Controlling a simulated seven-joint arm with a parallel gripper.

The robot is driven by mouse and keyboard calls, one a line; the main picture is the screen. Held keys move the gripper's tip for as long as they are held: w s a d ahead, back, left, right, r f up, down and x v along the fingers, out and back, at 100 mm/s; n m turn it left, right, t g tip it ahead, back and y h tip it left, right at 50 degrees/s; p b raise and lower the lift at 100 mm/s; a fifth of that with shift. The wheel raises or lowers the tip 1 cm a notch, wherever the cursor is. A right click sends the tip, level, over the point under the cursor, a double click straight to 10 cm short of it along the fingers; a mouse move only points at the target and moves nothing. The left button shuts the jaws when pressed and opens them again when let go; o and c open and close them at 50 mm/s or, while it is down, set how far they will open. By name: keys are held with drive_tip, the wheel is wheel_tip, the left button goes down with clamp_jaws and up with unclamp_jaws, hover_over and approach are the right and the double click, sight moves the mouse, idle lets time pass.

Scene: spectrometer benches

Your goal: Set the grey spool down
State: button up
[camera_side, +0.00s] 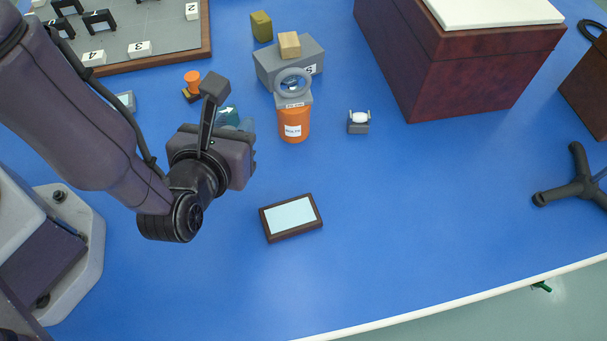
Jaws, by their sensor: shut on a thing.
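My gripper (238,163) hangs over the blue bench at the left of centre, seen from behind its dark housing. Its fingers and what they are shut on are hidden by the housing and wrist. No grey spool shows clearly anywhere in the view, so its height over the bench cannot be told. A teal piece with a white arrow (228,115) shows just past the housing.
An orange labelled jar (293,125), a grey ring mount (293,84) and a grey block with a wooden cube stand beyond my gripper. A small grey holder (358,127) stands right of them. A dark-framed pale panel (291,216) lies nearer. The front right bench is clear.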

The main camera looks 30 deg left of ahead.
drive_tip(key=w+d+r+m+t+h, duration=0.1)
drive_tip(key=w+d+r+m+h, duration=0.15)
drive_tip(key=d+m+h, duration=0.6)
drive_tip(key=w+d+f+n, duration=0.1)
drive_tip(key=w+d+f, duration=0.2)
drive_tip(key=w+d+f+n+y, duration=0.1)
drive_tip(key=w+d+f, duration=0.2)
drive_tip(key=d, duration=0.1)
drive_tip(key=w+d+f+n+y, duration=0.1)
drive_tip(key=w+d+f, duration=0.2)
drive_tip(key=w+d, duration=0.1)
drive_tip(key=shift+d+f, duration=0.25)
drive_tip(key=shift+f, duration=0.05)
drive_tip(key=shift+w+d+f, duration=0.1)
drive_tip(key=shift+f, duration=1.65)
drive_tip(key=shift+f, duration=0.1)
drive_tip(key=o, duration=0.9)
drive_tip(key=shift+f, duration=0.1)
drive_tip(key=shift+o, duration=0.2)
